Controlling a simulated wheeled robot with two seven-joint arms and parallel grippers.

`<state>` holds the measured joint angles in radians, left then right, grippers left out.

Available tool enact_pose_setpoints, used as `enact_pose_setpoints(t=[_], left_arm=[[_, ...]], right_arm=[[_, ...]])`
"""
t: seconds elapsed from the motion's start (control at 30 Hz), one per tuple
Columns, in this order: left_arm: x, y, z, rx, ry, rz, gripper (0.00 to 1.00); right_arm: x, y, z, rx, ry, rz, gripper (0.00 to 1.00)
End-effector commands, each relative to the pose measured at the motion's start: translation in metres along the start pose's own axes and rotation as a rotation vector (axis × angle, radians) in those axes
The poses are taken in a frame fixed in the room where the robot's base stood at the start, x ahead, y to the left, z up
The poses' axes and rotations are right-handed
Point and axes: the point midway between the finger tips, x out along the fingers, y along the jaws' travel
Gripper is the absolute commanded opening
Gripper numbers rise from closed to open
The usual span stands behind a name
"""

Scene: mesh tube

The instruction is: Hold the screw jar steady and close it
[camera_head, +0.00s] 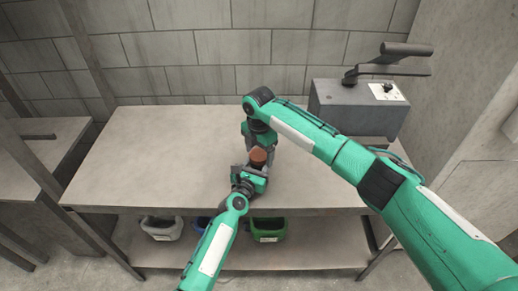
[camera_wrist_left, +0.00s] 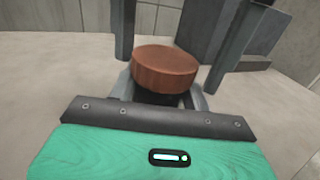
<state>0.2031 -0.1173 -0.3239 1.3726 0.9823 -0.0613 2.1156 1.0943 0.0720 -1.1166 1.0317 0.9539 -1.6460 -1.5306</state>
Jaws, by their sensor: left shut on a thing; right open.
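The screw jar shows as a round reddish-brown lid (camera_head: 258,155) above the front middle of the table. In the left wrist view the lid (camera_wrist_left: 165,68) sits on a dark jar body (camera_wrist_left: 157,98), mostly hidden below it. I cannot tell whether the lid is screwed tight. My left gripper (camera_head: 256,168) is shut on the jar body from the near side. My right gripper (camera_head: 258,143) is above the lid, pointing down. In the left wrist view its two fingers (camera_wrist_left: 178,50) are apart, one on each side of the lid.
The grey table (camera_head: 150,160) is bare on the left. A grey box device (camera_head: 355,108) with a dark arm on top stands at the back right. A green bin (camera_head: 268,230) and a pale bin (camera_head: 161,228) are on the lower shelf.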

Motion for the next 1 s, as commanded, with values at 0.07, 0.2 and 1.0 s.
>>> enact_pose_setpoints(t=[0.07, 0.2, 1.0], left_arm=[[0.0, 0.0, 0.0, 0.0, 0.0, 0.0, 0.0], [0.0, 0.0, 0.0, 0.0, 0.0, 0.0, 0.0], [-0.0001, 0.0006, -0.0002, 0.0, 0.0, 0.001, 0.0]], right_arm=[[-0.0001, 0.0001, -0.0001, 0.0, 0.0, 0.0, 0.74], [-0.0003, 0.0001, -0.0001, 0.0, 0.0, 0.0, 0.58], [0.0001, 0.0004, -0.0014, 0.587, 0.003, -0.001, 0.27]])
